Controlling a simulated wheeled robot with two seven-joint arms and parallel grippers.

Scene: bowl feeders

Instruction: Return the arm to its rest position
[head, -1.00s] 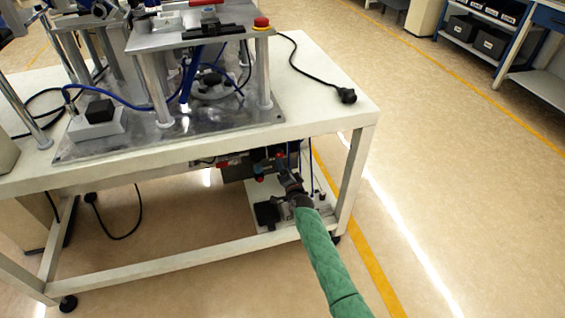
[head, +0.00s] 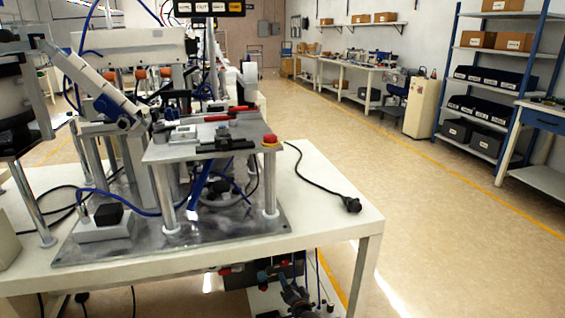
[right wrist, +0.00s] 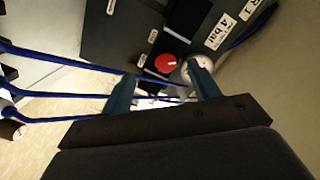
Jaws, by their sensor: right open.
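My right gripper (head: 294,292) is low at the bottom edge of the head view, below the white tabletop; most of its arm is cut off. In the right wrist view its two fingers (right wrist: 162,88) are apart, with no held object between them. Beyond them is a dark panel (right wrist: 128,32) with a red knob (right wrist: 166,63), a round gauge (right wrist: 198,66) partly behind one finger, and a "4 bar" label. My left gripper is not in view.
Blue hoses (right wrist: 60,112) cross close by the fingers. The white table (head: 330,213) carries a feeder machine, a red button (head: 269,140) and a black cable plug (head: 352,204). Open floor (head: 450,240) lies to the right, with shelving (head: 515,80) beyond.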

